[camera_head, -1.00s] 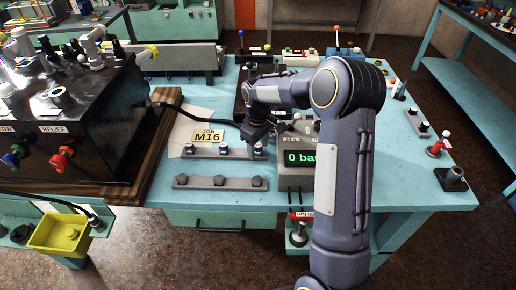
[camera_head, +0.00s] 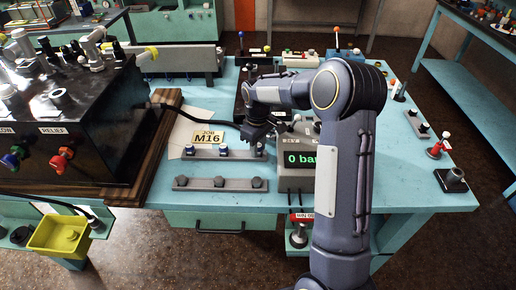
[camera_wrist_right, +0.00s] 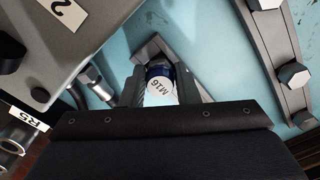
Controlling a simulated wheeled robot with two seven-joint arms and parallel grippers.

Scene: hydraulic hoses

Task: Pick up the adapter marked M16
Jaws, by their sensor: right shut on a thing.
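The adapter marked M16 (camera_wrist_right: 158,86) shows in the right wrist view, with a white lettered top and a blue ring. My right gripper (camera_wrist_right: 160,92) has a finger on each side of it and is shut on it. In the head view my right gripper (camera_head: 257,137) is at the right end of the grey adapter rack (camera_head: 206,155), and the adapter is mostly hidden there. I cannot tell whether it is clear of the rack. Two other blue-ringed adapters stand in the rack at left (camera_head: 189,149) and middle (camera_head: 223,150). My left gripper is not in view.
A second grey rack (camera_head: 204,184) with dark hex pieces lies in front. A gauge box reading 0 bar (camera_head: 300,158) stands close on the right. A black hydraulic unit (camera_head: 70,125) is at left.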

